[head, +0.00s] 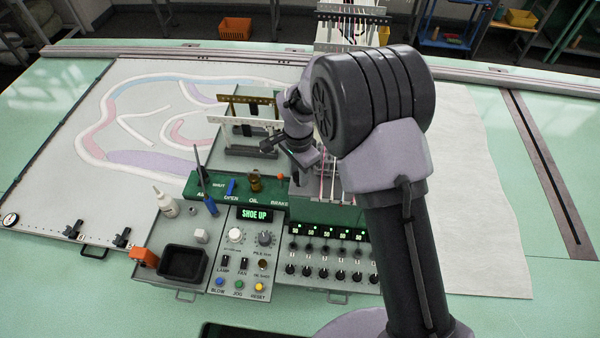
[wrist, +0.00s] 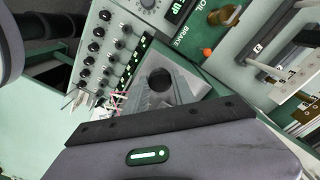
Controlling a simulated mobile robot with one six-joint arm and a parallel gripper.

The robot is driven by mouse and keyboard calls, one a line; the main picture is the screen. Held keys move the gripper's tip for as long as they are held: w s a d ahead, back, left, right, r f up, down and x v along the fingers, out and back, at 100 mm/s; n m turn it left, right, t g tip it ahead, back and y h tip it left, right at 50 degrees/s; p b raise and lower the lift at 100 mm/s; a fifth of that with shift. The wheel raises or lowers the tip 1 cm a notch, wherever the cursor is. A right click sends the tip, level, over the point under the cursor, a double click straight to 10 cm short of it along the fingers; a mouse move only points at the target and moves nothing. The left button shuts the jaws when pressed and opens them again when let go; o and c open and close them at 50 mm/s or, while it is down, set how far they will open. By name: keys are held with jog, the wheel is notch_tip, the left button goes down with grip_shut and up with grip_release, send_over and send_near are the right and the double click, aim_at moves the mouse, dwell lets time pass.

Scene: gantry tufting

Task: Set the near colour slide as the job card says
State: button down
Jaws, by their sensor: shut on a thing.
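The near colour slide appears as a white bar frame (head: 238,121) just behind the green lever panel in the head view. In the wrist view, a pale scaled slide plate (wrist: 268,72) with dark bars shows at the right edge. My gripper (head: 272,144) is at the right end of the white frame, with its dark fingers shut. It seems to hold the near colour slide there, but the contact is small and partly hidden by my wrist. No legible job card shows.
A gold bar frame (head: 250,99) stands close behind the white one. The green panel with an orange-knobbed brake lever (head: 280,178) is in front. A control box (head: 250,245) reads "SHOE UP". A bottle (head: 165,203) and black tray (head: 183,263) are at left.

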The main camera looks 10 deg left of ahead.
jog(key=a+b, duration=0.2)
jog(key=a, duration=0.4)
jog(key=shift+s, duration=0.15)
jog(key=shift+d, duration=0.1)
jog(key=c, duration=1.1)
grip_release()
jog(key=shift+o, duration=0.2)
jog(key=shift+r, duration=0.15)
notch_tip(320, 180, up, 17)
jog(key=b, duration=0.1)
